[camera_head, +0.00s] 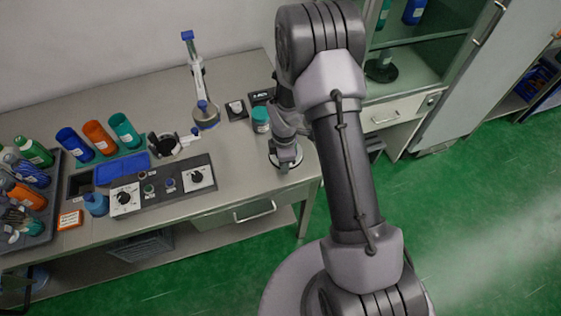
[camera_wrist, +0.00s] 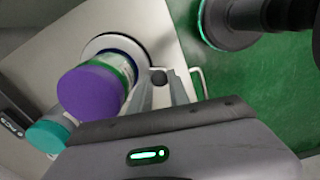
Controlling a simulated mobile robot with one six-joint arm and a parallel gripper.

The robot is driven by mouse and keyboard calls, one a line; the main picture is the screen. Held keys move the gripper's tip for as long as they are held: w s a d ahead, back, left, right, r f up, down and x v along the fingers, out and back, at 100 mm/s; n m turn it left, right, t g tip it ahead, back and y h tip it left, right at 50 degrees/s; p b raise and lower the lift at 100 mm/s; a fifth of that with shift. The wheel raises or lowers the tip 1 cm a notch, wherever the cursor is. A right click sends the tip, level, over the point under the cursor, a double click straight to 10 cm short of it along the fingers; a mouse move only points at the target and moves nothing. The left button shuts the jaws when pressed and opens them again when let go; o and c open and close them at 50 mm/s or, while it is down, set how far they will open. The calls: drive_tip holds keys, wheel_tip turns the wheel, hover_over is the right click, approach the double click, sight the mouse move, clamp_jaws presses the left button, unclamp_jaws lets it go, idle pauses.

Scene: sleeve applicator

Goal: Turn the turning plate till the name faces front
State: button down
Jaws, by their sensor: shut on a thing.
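The turning plate (camera_wrist: 92,46) is a pale disc with a dark rim near the front right corner of the bench. A bottle with a purple lid (camera_wrist: 92,92) and a green and white body (camera_wrist: 118,64) stands on it. My gripper (camera_wrist: 161,84) is at the plate's edge beside the bottle, its fingers closed around a small dark knob (camera_wrist: 158,75). In the head view my gripper (camera_head: 286,160) covers most of the plate (camera_head: 273,158) and hides the bottle. I cannot read a name on the bottle.
A teal-lidded jar (camera_head: 260,115) stands left of my gripper, by small black boxes (camera_head: 238,109). A control panel (camera_head: 162,190), a lamp-like stand (camera_head: 198,75) and several bottles are further left. A cabinet (camera_head: 405,70) stands to the right.

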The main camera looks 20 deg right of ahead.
drive_tip(key=shift+s+d+n, duration=0.2)
drive_tip(key=shift+d+n, duration=0.55)
drive_tip(key=shift+n, duration=0.45)
drive_tip(key=shift+d+p, duration=0.15)
drive_tip(key=shift+p, duration=0.15)
drive_tip(key=c, duration=1.5)
unclamp_jaws()
wheel_tip(320, 180, up, 18)
drive_tip(key=p, duration=0.4)
drive_tip(key=shift+s+f, duration=0.1)
drive_tip(key=shift+f, duration=0.15)
